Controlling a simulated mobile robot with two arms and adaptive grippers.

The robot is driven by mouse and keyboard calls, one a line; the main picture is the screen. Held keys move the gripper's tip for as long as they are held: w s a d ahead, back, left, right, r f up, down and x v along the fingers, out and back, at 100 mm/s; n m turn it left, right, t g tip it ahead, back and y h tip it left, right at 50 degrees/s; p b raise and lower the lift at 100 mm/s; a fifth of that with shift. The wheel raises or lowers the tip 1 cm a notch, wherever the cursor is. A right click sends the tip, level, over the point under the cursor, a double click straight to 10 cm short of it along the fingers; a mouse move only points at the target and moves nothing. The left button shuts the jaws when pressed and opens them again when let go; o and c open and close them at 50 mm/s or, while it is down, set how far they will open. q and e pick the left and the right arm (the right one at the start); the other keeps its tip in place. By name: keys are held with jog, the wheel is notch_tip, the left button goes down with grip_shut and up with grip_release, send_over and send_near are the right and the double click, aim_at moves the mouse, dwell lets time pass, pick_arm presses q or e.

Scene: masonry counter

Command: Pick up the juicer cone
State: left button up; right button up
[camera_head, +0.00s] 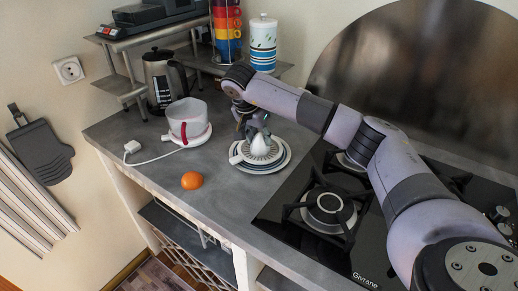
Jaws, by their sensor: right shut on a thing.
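The white, ribbed juicer cone (260,145) stands at the middle of the counter, above a white dish with dark stripes (270,165). My right gripper (257,127) comes down from above and is shut on the top of the cone. The fingertips are small and partly hidden by the wrist. I cannot tell whether the cone still touches the dish. My left gripper is not in view.
An orange (192,180) lies left of the dish. A white appliance (187,122) with a cable stands behind it. A kettle (164,79) and a striped canister (263,43) are at the back. The black gas hob (290,213) is at the right.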

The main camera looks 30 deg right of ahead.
jog(key=c, duration=0.5)
jog(key=shift+r, duration=0.1)
